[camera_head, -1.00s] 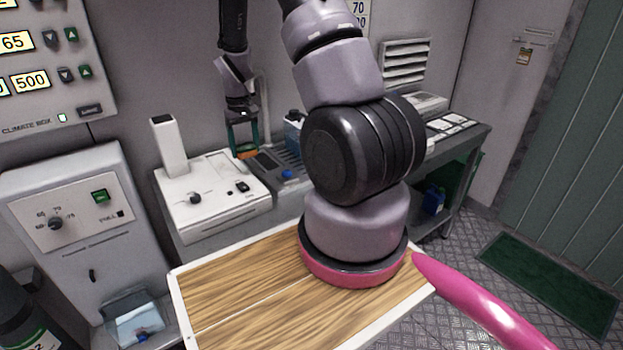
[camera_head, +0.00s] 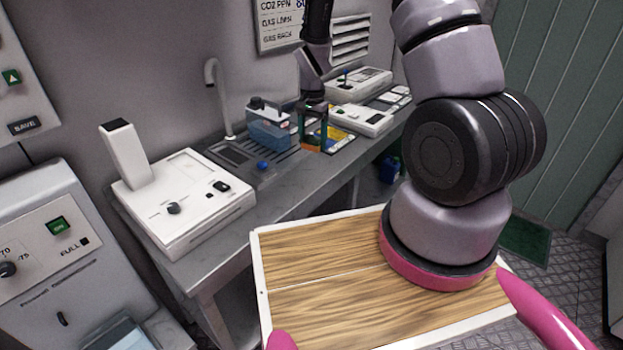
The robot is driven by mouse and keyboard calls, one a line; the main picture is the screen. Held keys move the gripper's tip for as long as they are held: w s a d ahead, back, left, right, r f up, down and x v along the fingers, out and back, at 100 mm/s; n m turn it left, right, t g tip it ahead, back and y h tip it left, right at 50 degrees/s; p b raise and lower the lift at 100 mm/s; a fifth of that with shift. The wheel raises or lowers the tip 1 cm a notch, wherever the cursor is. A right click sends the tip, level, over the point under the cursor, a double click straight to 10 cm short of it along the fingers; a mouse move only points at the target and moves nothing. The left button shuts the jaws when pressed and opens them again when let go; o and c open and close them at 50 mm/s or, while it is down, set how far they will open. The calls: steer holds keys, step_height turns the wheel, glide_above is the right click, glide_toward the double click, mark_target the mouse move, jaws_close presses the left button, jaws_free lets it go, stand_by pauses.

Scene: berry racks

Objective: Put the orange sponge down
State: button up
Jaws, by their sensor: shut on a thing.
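My gripper (camera_head: 313,122) shows in the head view above the far counter, with dark green fingers pointing down. It is shut on the orange sponge (camera_head: 312,147), a small orange-brown piece between the fingertips. The sponge appears over the front part of the counter, just right of the ribbed drain area. I cannot tell whether it touches the surface under it.
The grey counter (camera_head: 290,192) runs along the wall. A blue-liquid container (camera_head: 268,125) stands left of my gripper, behind a blue knob (camera_head: 262,166). A white device (camera_head: 185,205) sits at the left. A white instrument (camera_head: 362,119) and a yellow-marked sheet (camera_head: 333,136) are close right.

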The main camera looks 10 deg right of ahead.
mark_target(308, 178)
steer(key=shift+s+a+f+m, duration=0.2)
steer(key=shift+a+f+m, duration=0.2)
steer(key=shift+a+m, duration=0.4)
steer(key=shift+m, duration=0.3)
step_height(308, 178, down, 10)
steer(key=o, duration=1.3)
steer(key=shift+f, duration=0.15)
steer(key=shift+c, duration=0.2)
